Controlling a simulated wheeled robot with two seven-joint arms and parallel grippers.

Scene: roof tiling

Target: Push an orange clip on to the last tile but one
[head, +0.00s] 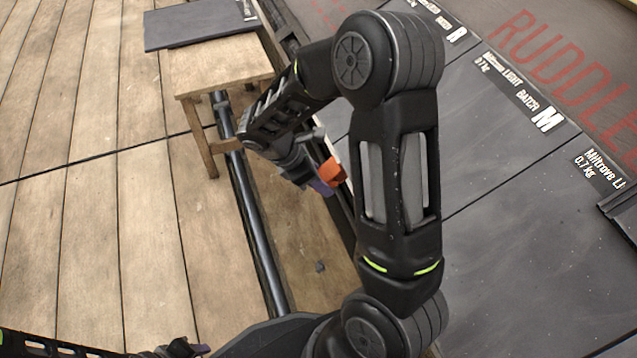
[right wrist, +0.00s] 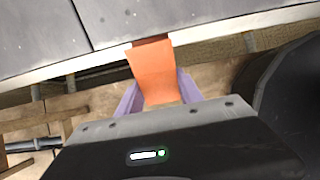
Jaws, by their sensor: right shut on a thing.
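My right gripper (head: 325,178) is shut on an orange clip (head: 333,171) beside the lower edge of the tiled roof. In the right wrist view the clip (right wrist: 157,75) stands between the two purple fingers. Its far, darker end meets the edge of a grey tile (right wrist: 190,25); I cannot tell how far it is on. In the head view large dark grey tiles (head: 495,190) with printed labels lie on the right, partly hidden by my right arm. A piece of my left gripper (head: 180,348) shows at the bottom edge, too little to tell its jaws.
A wooden stool (head: 215,65) with a dark slate (head: 200,27) on top stands at the upper left. A dark pipe (head: 250,215) runs along the plank floor (head: 110,240) beside the roof. The planks at left are clear.

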